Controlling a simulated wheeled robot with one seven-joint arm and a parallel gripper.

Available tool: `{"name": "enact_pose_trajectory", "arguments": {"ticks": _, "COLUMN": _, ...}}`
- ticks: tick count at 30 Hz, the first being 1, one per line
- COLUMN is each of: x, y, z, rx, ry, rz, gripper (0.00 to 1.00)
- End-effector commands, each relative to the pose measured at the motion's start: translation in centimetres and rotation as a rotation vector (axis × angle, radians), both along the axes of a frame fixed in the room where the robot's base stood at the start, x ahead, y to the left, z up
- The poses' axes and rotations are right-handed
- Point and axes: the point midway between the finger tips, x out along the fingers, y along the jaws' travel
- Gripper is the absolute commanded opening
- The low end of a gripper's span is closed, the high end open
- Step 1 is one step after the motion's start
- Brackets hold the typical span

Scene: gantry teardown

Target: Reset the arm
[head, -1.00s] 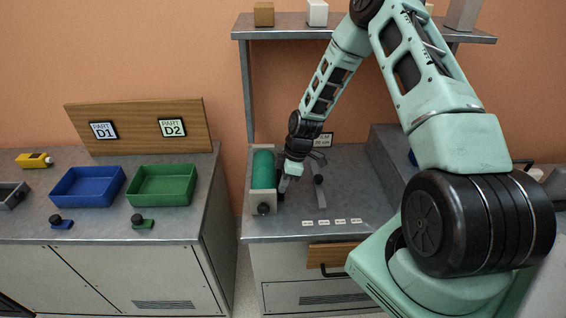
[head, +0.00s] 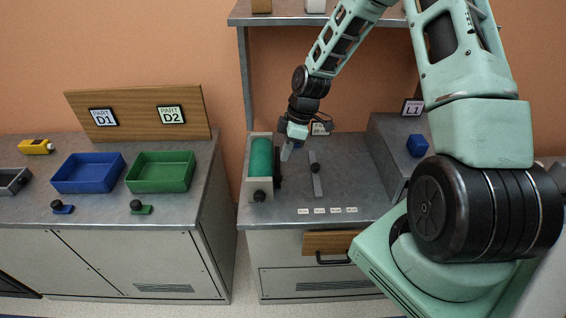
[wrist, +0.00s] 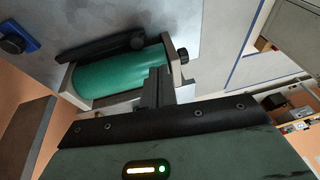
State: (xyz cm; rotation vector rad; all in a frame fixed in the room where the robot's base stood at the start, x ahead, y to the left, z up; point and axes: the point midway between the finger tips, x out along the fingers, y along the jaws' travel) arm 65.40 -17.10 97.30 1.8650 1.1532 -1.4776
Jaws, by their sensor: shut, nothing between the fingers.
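My arm reaches down from the upper right in the head view. My gripper (head: 286,152) is shut and empty above the right side of the holder with the green cylinder. In the wrist view, the shut fingers (wrist: 156,88) show in front of the green cylinder (wrist: 115,74); whether they touch it I cannot tell. The green cylinder also shows in the head view (head: 261,158), lying in a pale holder (head: 257,184) with a black knob at its front.
A lever with a black knob (head: 316,179) stands on the bench right of the holder. A blue block (head: 417,145) sits on the raised box at right. A shelf (head: 290,19) hangs above. Blue (head: 88,186) and green trays (head: 161,186) stand on the left bench.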

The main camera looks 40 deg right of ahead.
Motion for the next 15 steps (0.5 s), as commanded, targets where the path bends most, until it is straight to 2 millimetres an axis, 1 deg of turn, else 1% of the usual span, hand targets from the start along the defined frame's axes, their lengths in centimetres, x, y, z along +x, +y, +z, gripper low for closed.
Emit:
{"name": "enact_pose_trajectory", "arguments": {"ticks": 3, "x": -0.6, "y": -0.3, "z": 1.6, "rx": -0.002, "ry": -0.003, "rz": -0.001, "gripper": 0.00}}
{"name": "enact_pose_trajectory", "arguments": {"ticks": 6, "x": -1.0, "y": -0.4, "z": 2.7, "rx": -0.001, "ry": -0.003, "rz": -0.002, "gripper": 0.00}}
{"name": "enact_pose_trajectory", "arguments": {"ticks": 10, "x": -1.3, "y": -0.4, "z": 3.5, "rx": 0.000, "ry": 0.000, "rz": 0.000, "gripper": 0.00}}
{"name": "enact_pose_trajectory", "arguments": {"ticks": 15, "x": -1.4, "y": -0.4, "z": 3.8, "rx": 0.001, "ry": 0.001, "rz": 0.000, "gripper": 0.00}}
